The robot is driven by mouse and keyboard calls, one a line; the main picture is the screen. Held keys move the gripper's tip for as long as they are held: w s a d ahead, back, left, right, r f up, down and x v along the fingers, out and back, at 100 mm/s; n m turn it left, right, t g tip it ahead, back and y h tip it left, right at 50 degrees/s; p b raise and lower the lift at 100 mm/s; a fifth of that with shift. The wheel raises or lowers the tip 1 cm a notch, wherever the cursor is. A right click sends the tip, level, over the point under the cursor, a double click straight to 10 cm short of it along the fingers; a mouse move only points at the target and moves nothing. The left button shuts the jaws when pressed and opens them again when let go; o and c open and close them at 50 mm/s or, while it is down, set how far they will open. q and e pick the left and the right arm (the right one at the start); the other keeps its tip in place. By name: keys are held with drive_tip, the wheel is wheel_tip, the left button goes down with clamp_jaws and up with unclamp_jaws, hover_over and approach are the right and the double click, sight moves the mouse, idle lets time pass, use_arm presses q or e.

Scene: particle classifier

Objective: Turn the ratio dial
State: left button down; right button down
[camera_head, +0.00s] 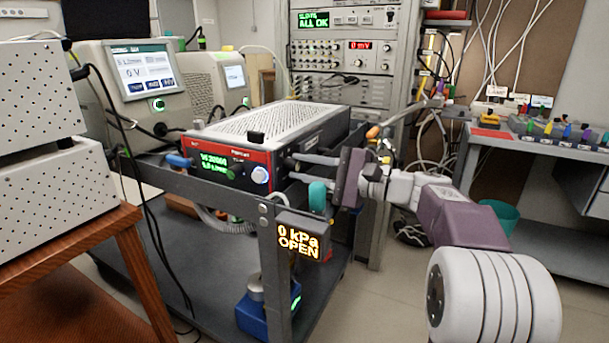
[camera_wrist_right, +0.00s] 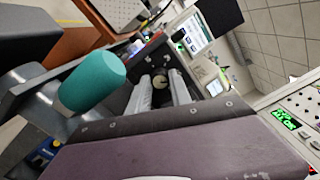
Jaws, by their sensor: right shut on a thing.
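The ratio dial (camera_wrist_right: 160,81) appears in the right wrist view as a small round knob with a pale face and dark surround, between my two finger tips. My right gripper (camera_head: 294,167) reaches in from the right at the right end of the red-fronted instrument (camera_head: 226,160), its grey fingers pointing left. It is shut on the dial; the fingers lie on either side of it. In the head view the dial is mostly hidden at the finger tips, so its turn angle cannot be read. My left gripper is not in view.
A teal handle (camera_head: 317,197) stands close below the right fingers, above a display (camera_head: 298,240) reading "0 kPa OPEN". The cart's dark rail (camera_head: 215,190) runs before the instrument. A lit round knob (camera_head: 260,175) is on its front. An equipment rack (camera_head: 345,60) stands behind.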

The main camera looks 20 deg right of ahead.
drive_tip(key=shift+n, duration=0.3)
idle(0.4)
drive_tip(key=c, duration=1.5)
unclamp_jaws()
drive_tip(key=shift+o, duration=0.2)
drive_tip(key=shift+s+d, duration=0.25)
drive_tip(key=shift+d, duration=0.1)
drive_tip(key=p+v, duration=0.3)
drive_tip(key=v, duration=0.5)
drive_tip(key=shift+s, duration=0.15)
